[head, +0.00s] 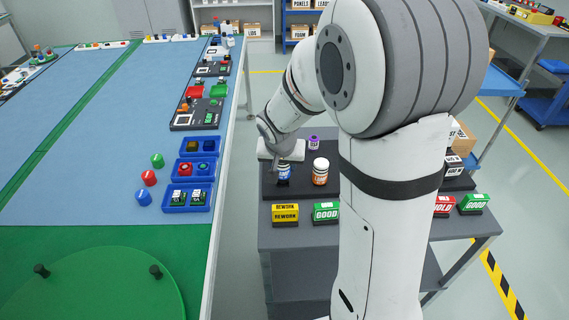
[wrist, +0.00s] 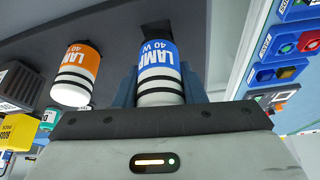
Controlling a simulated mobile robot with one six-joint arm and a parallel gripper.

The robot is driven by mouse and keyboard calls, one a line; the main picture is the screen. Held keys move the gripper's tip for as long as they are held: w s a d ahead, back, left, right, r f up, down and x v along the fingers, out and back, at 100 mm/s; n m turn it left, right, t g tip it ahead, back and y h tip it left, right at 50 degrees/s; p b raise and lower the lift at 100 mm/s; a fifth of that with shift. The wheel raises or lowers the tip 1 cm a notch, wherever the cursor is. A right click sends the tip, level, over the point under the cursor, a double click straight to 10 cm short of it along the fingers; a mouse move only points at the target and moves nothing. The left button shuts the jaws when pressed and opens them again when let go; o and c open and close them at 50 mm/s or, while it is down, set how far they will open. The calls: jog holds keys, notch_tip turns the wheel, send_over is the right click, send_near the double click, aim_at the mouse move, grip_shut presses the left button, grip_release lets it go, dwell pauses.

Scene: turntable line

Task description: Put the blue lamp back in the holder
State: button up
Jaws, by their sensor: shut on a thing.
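The blue lamp (wrist: 158,62), with a white body, dark bands and "LAMP 40 W" lettering, is between the two fingers of my gripper (wrist: 158,84), which is shut on it. In the head view the blue lamp (head: 283,175) shows below my gripper (head: 283,163), upright over the left part of a dark board (head: 300,190) on a grey table. I cannot tell whether its base touches the board. No empty holder socket is clearly visible; the area under the lamp is hidden.
An orange lamp (head: 320,171) stands on the board just right of the blue one. A purple-topped item (head: 314,142) is behind. A yellow REWORK box (head: 285,214) and green GOOD box (head: 325,212) stand in front. Blue trays (head: 187,208) lie on the workbench at left.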

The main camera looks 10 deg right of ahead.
jog(key=shift+f+b, duration=1.3)
jog(key=shift+b, duration=0.25)
jog(key=o, duration=1.2)
jog(key=shift+r, duration=0.1)
jog(key=v, duration=0.8)
jog(key=s+n, duration=0.1)
jog(key=s, duration=0.5)
jog(key=s+d+r+n+g+y+p, duration=0.1)
jog(key=s, duration=0.5)
jog(key=s+r+n, duration=0.1)
jog(key=s+n, duration=0.1)
jog(key=s, duration=0.5)
jog(key=shift+s+d+r+g+y, duration=0.1)
jog(key=shift+d+r+g+y, duration=0.1)
jog(key=shift+g+y, duration=0.1)
